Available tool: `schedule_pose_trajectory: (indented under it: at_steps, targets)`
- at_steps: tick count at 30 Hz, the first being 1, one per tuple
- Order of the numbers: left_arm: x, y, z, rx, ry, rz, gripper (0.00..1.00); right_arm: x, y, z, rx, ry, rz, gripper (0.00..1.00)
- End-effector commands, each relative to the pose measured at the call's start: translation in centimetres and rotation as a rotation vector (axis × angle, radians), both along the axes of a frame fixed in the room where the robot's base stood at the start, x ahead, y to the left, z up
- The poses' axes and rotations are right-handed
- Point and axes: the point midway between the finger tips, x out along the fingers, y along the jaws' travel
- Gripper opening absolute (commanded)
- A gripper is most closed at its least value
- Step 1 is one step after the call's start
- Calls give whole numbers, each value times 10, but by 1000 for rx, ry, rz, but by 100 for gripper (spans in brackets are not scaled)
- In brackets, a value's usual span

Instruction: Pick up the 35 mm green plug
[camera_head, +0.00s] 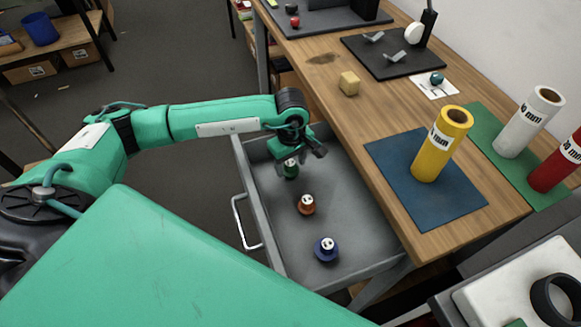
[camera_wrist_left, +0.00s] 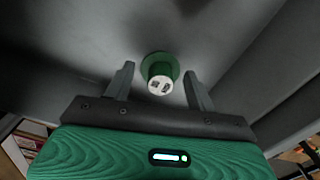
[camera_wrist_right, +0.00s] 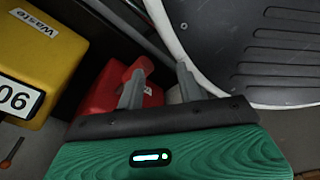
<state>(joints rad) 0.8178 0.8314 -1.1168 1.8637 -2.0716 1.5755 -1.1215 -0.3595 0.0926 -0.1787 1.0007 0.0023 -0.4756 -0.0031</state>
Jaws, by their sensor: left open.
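The green plug (camera_head: 291,170) stands in the far part of the open grey drawer (camera_head: 341,199); it has a green base and a white top face. My left gripper (camera_head: 309,152) is above it, pointing down into the drawer. In the left wrist view the green plug (camera_wrist_left: 161,76) shows between the fingertips, with a gap to each finger. That gripper is open and holds nothing. My right gripper (camera_wrist_right: 158,78) shows only in the right wrist view, fingers apart, with no held thing visible.
An orange-brown plug (camera_head: 306,205) and a blue plug (camera_head: 326,250) stand nearer in the drawer. The drawer walls and the wooden table (camera_head: 330,100) are close to the left gripper. A yellow roll (camera_head: 440,145) stands on a blue mat (camera_head: 400,205). A red container (camera_wrist_right: 104,92) lies beyond the right fingers.

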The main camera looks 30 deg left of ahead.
Motion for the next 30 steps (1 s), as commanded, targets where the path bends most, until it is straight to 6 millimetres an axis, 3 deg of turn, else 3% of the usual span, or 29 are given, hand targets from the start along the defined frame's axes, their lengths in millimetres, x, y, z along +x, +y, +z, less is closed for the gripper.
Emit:
schedule_pose_trajectory:
  at_steps: [4,12,17,18,30]
  targets:
    - [-1,1,-16,0,2,1,56,-6,-2,-2,-1,1,2,36]
    - [0,1,-19,0,0,0,56,-6,-2,-3,-1,0,2,36]
    - [0,1,-19,0,0,0,25,-6,-3,-3,-1,0,3,36]
    - [0,1,-19,0,0,0,22,-6,-3,-3,-2,0,3,36]
    - [0,0,-11,0,-1,0,22,-6,-3,-4,-3,2,3,36]
